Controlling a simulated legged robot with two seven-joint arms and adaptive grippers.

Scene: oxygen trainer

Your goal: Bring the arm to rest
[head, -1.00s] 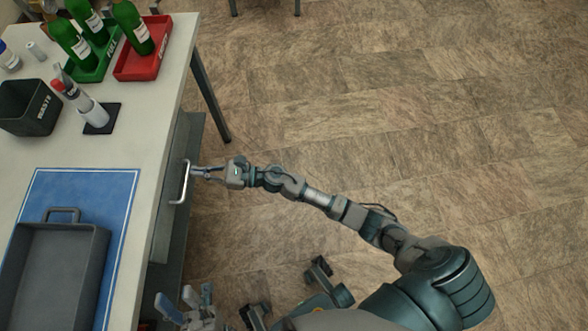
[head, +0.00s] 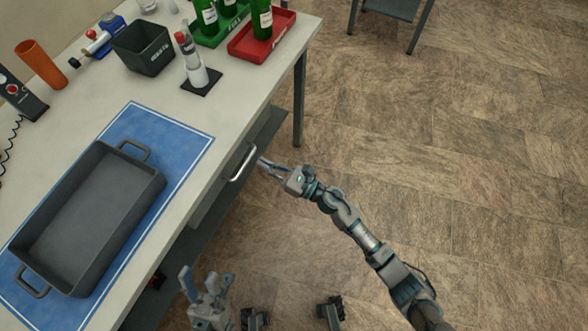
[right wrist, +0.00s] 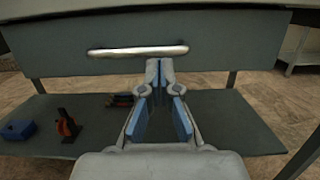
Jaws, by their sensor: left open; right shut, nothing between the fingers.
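My right gripper (head: 262,164) is shut and empty beside the table, its fingertips close to the drawer's metal handle (head: 243,162). In the right wrist view the shut fingertips (right wrist: 160,66) show just below the handle (right wrist: 138,51), which lies across the grey drawer front (right wrist: 220,38). Nothing is between the fingers. I cannot tell whether they touch the handle. My right arm reaches out from the lower right. My left gripper (head: 206,280) is open and empty at the bottom of the head view, beside the table's side.
A grey handled tray (head: 70,240) stands on a blue mat (head: 180,135). A black bin (head: 143,50), a bottle in a holder (head: 190,62), and green (head: 225,35) and red (head: 262,40) trays with bottles stand further back. A lower shelf (right wrist: 215,120) lies under the drawer.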

